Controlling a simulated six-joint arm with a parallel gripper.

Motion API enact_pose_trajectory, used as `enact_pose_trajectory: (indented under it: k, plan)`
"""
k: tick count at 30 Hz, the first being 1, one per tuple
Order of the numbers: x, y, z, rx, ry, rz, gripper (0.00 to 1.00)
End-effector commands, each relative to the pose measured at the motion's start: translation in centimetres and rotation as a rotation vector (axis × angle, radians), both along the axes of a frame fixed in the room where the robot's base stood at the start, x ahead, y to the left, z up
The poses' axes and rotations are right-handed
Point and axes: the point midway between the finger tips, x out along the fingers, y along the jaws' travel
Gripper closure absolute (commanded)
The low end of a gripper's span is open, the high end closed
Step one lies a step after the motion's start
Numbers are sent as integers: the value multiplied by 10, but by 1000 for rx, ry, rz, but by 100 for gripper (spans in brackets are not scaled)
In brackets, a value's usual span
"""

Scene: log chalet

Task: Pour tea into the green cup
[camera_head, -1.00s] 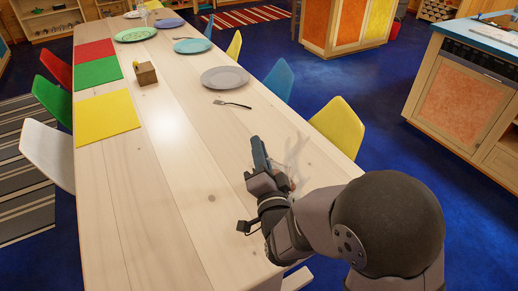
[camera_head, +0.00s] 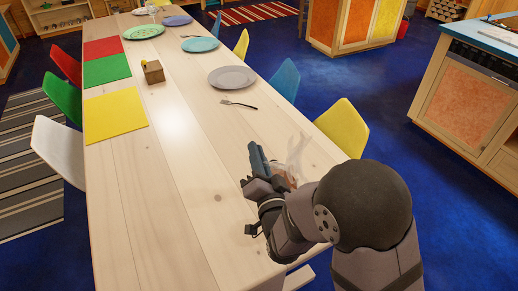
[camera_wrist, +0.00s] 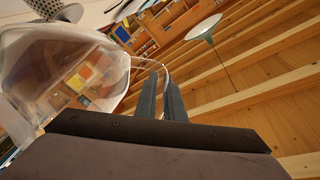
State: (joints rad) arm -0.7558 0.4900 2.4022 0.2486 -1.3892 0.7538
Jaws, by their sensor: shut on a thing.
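My gripper (camera_head: 256,160) is over the near right part of the long wooden table (camera_head: 150,180). In the wrist view my gripper (camera_wrist: 161,88) is shut on the thin handle of a clear glass vessel, seemingly the teapot (camera_wrist: 85,70). Its rounded body fills the left of that view. In the head view the glass teapot (camera_head: 287,175) is mostly hidden behind my gripper, with a brownish tint low in it. I cannot make out a green cup in either view.
A grey plate (camera_head: 232,77), a fork (camera_head: 238,104) and a small wooden box (camera_head: 153,72) are farther along the table. Yellow (camera_head: 115,110), green (camera_head: 106,69) and red mats lie along the left. Chairs line both sides, a yellow one (camera_head: 342,128) nearest my arm.

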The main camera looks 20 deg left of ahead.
Motion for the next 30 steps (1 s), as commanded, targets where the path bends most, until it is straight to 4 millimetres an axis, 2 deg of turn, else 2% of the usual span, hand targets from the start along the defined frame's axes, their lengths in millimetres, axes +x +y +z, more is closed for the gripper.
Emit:
enact_pose_trajectory:
  k: [1, 16, 30]
  plan:
    - [0, 2, 4, -16, -4, 1, 100]
    - [0, 13, -10, -196, -4, 0, 100]
    - [0, 20, -36, -483, -4, 0, 100]
